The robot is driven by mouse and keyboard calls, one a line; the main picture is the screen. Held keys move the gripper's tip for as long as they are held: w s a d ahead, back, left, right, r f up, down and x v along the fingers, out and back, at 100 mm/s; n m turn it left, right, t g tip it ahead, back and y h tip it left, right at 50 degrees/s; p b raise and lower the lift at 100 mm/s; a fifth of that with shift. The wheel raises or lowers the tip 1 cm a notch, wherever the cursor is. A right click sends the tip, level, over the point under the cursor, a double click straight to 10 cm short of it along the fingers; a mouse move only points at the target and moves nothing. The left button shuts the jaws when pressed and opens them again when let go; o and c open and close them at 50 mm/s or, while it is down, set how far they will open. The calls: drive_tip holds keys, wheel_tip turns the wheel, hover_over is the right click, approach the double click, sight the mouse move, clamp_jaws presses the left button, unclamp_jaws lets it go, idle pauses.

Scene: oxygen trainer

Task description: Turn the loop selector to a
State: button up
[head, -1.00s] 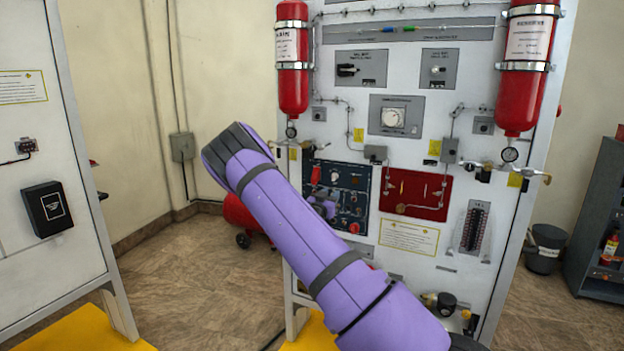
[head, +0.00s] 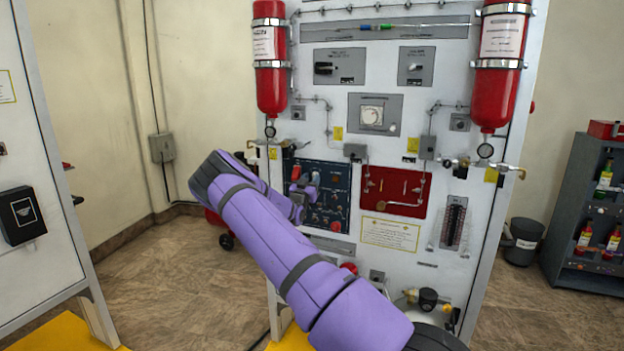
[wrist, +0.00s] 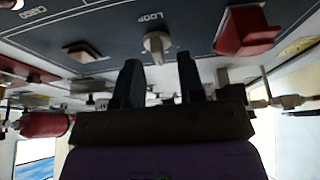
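The loop selector (wrist: 156,46) is a pale knob on the dark panel, with the word LOOP beside it, in the wrist view. In the head view it is a small light knob (head: 315,178) near the top of the dark blue panel (head: 341,224). My gripper (wrist: 159,68) is open, its two dark fingers spread apart. The knob shows between and just beyond the fingertips, with nothing between the fingers. I cannot tell whether either finger touches it. In the head view my gripper (head: 304,192) is in front of the dark panel, partly hidden by my purple arm.
A red switch guard (wrist: 246,32) projects from the panel close to the knob. A switch (wrist: 86,52) by the CARGO label is on the other side. A red panel (head: 395,190) and red cylinders (head: 270,60) are on the same white board.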

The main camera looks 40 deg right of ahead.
drive_tip(key=shift+x, duration=0.8)
drive_tip(key=shift+c, duration=0.5)
drive_tip(key=c, duration=0.5)
drive_tip(key=shift+n+t+y, duration=0.3)
drive_tip(key=shift+n+t, duration=0.1)
drive_tip(key=shift+n, duration=0.2)
drive_tip(key=n+t+y, duration=0.1)
drive_tip(key=n+t, duration=0.1)
drive_tip(key=n, duration=0.3)
drive_tip(key=shift+n+t+y, duration=0.55)
drive_tip(key=shift+n+y, duration=0.2)
drive_tip(key=shift+n, duration=0.85)
drive_tip(key=shift+n+t+y, duration=0.55)
drive_tip(key=shift+n+y, duration=0.2)
drive_tip(key=shift+n, duration=0.85)
